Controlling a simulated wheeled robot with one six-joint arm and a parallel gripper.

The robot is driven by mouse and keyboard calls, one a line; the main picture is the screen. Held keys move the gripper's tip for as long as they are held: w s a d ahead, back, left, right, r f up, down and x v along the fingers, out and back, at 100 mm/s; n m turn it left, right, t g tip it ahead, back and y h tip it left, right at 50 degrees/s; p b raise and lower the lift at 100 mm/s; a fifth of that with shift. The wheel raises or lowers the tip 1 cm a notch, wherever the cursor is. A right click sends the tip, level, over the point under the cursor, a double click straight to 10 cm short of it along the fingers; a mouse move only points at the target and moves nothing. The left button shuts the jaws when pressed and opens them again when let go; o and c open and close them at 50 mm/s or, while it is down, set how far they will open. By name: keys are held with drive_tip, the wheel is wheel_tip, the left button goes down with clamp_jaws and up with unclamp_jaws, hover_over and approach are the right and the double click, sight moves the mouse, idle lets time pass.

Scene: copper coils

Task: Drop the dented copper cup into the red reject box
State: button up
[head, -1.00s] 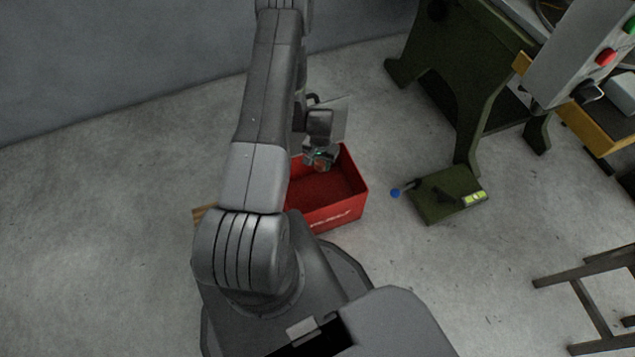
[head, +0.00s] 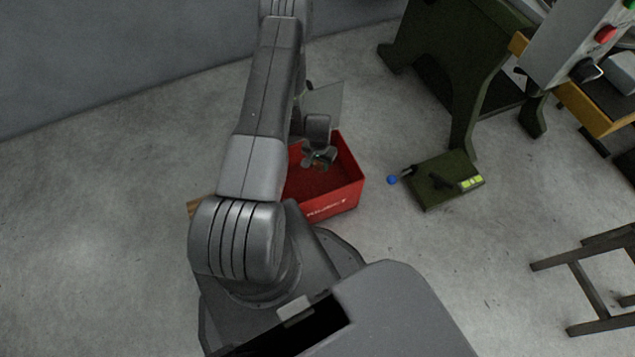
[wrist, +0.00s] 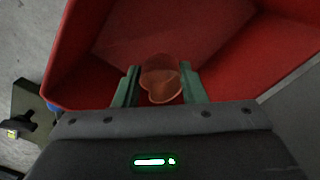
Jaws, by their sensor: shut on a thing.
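The red reject box (head: 340,199) stands open on the floor, partly hidden behind my arm in the head view. Its red wall (wrist: 75,65) surrounds the gripper in the wrist view. My gripper (head: 318,160) is over the box opening, pointing down. In the wrist view my gripper (wrist: 160,88) is shut on the dented copper cup (wrist: 160,77), which sits between the two green fingers. The cup's rim looks bent out of round. The cup cannot be made out in the head view.
A green pedal unit (head: 440,182) and a small blue ball (head: 392,180) lie right of the box. A green machine stand (head: 470,80) is behind them. The floor at left is clear.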

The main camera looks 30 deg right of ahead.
drive_tip(key=o, duration=1.1)
drive_tip(key=shift+c, duration=0.2)
wheel_tip(320, 180, up, 14)
drive_tip(key=p, duration=0.2)
drive_tip(key=shift+f, duration=0.1)
